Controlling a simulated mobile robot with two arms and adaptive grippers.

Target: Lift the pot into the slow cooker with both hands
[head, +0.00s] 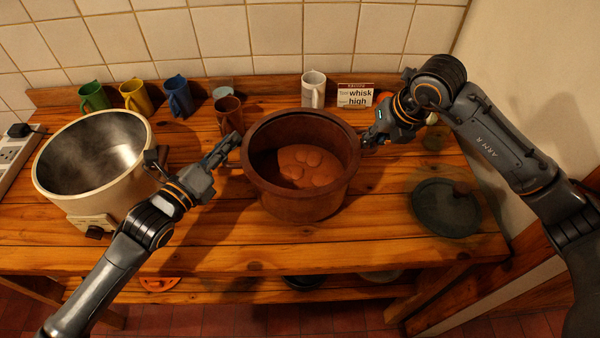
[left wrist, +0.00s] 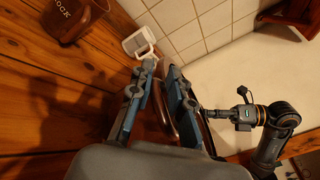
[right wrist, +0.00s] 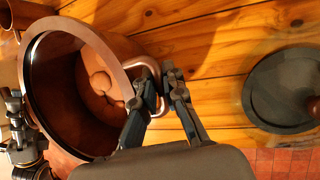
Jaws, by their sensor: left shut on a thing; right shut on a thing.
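The brown pot (head: 297,205) stands upright at the middle of the bench, with a lumpy orange-brown food inside. The slow cooker (head: 75,195) is at the left, cream outside, with an open, empty-looking metal inside. My left gripper (head: 232,145) is shut at the pot's left side; in the left wrist view (left wrist: 160,65) its grip on the handle is largely hidden. My right gripper (head: 370,140) is shut on the pot's right handle, a pale loop clear in the right wrist view (right wrist: 143,72). I cannot tell whether the pot's base touches the bench.
A brown mug (head: 229,115) stands close behind my left gripper. Green (head: 93,96), yellow (head: 136,96), blue (head: 178,95) and white (head: 313,89) mugs line the back, with a card (head: 355,95). A dark round lid (head: 440,212) lies at right.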

